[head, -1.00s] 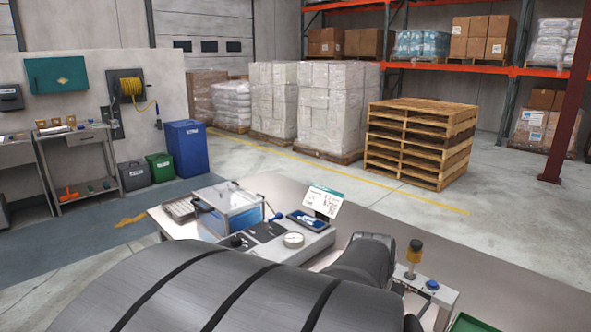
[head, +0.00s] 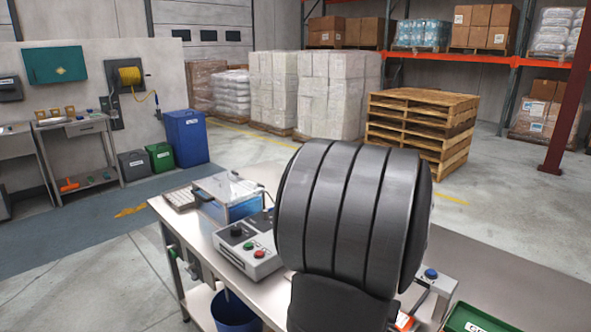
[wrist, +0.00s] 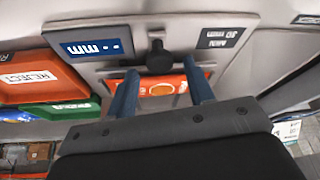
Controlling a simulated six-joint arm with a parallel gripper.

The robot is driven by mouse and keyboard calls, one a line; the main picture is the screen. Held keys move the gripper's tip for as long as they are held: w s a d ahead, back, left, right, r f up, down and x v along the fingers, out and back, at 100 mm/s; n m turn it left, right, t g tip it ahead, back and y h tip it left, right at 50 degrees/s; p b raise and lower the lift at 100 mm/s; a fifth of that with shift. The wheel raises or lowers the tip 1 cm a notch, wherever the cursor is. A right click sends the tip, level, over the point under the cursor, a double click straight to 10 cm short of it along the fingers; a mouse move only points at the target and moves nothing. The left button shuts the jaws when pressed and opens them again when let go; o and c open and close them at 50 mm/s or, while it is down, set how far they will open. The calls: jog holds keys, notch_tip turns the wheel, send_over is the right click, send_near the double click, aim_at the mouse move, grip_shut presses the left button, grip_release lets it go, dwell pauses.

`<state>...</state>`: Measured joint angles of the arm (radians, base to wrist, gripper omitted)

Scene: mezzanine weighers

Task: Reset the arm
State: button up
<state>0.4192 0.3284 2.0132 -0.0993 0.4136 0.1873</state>
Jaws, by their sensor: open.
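My gripper (wrist: 160,75) shows in the wrist view as two blue fingers spread apart. It is open. An orange panel or packet with a pale ring mark (wrist: 155,88) shows between and beyond the fingers; I cannot tell its distance or whether they touch it. In the head view my large dark arm link stands upright over the workbench (head: 215,257), and the gripper is hidden.
A grey control box (head: 250,252) and a clear blue-based case (head: 230,197) stand left of my arm. A green tray (head: 470,318) is at lower right, a blue bin (head: 233,312) under the bench.

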jog(key=shift+w+d, duration=1.15)
jog(key=shift+w, duration=0.05)
jog(key=shift+s+a+r, duration=0.1)
jog(key=shift+s+a, duration=0.3)
jog(key=shift+s+a+r, duration=0.2)
jog(key=shift+s+a, duration=0.4)
jog(key=shift+s, duration=0.05)
jog(key=shift+s+a+r, duration=0.2)
jog(key=shift+s+a, duration=0.35)
jog(key=shift+s, duration=0.05)
jog(key=v, duration=1.1)
